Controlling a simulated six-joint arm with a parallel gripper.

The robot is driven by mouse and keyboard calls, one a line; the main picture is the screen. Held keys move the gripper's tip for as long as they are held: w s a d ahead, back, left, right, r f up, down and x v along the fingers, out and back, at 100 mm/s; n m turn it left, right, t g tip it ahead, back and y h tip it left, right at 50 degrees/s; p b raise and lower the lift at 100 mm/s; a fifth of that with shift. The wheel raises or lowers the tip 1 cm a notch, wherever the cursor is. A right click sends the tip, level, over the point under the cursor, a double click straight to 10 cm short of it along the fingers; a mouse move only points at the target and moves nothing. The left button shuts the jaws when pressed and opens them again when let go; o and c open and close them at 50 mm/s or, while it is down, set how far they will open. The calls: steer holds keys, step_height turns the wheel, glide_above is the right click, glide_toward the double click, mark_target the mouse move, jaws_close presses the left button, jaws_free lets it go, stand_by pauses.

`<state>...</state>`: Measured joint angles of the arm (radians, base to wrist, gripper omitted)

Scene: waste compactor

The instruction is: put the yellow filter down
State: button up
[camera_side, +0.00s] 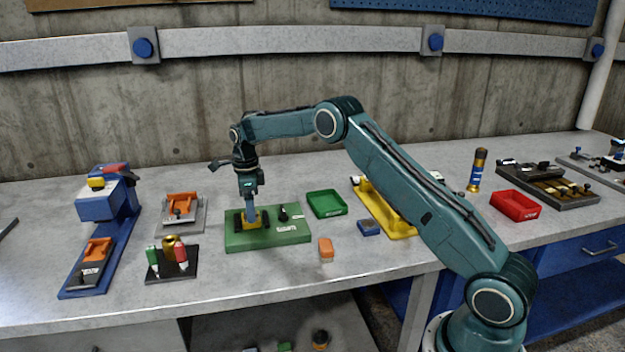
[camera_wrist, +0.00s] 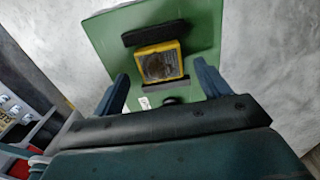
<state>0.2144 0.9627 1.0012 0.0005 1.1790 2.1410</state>
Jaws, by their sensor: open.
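The yellow filter (camera_wrist: 160,62) is a square yellow frame with a dark, greyish centre. In the wrist view it sits on the green base (camera_wrist: 100,27), between two black blocks. In the side view the filter (camera_side: 249,222) is on the left half of the green base (camera_side: 290,238), partly hidden by my fingers. My gripper (camera_side: 254,212) points down just over the filter. In the wrist view my gripper (camera_wrist: 162,85) has its two blue fingers spread wide, with a gap on each side of the filter. Whether the filter lies fully flat cannot be told.
A green tray (camera_side: 327,204) is behind right of the base, and an orange block (camera_side: 326,249) is in front. A black stand (camera_side: 172,265) with small bottles and a grey fixture (camera_side: 183,212) are to the left. A yellow fixture (camera_side: 402,232) is to the right.

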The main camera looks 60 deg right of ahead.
step_height(320, 180, up, 10)
steer(key=shift+f, duration=0.15)
stand_by(0.3)
stand_by(0.5)
steer(key=s+a+r+n+t, duration=0.1)
steer(key=s+a+r+n, duration=0.3)
steer(key=s+r+n, duration=0.5)
steer(key=s+a+r+n+t, duration=0.2)
steer(key=s+a+r+n, duration=0.4)
steer(key=s, duration=0.4)
steer(key=s+a+f+n+t, duration=0.1)
steer(key=s+f+n, duration=0.1)
steer(key=s+n, duration=0.4)
steer(key=s+a+f+n+t, duration=0.1)
steer(key=s+n, duration=0.5)
steer(key=s, duration=1.1)
step_height(320, 180, down, 2)
steer(key=shift+s+a+f+t, duration=0.25)
steer(key=shift+s+a+t, duration=0.05)
steer(key=shift+a, duration=0.3)
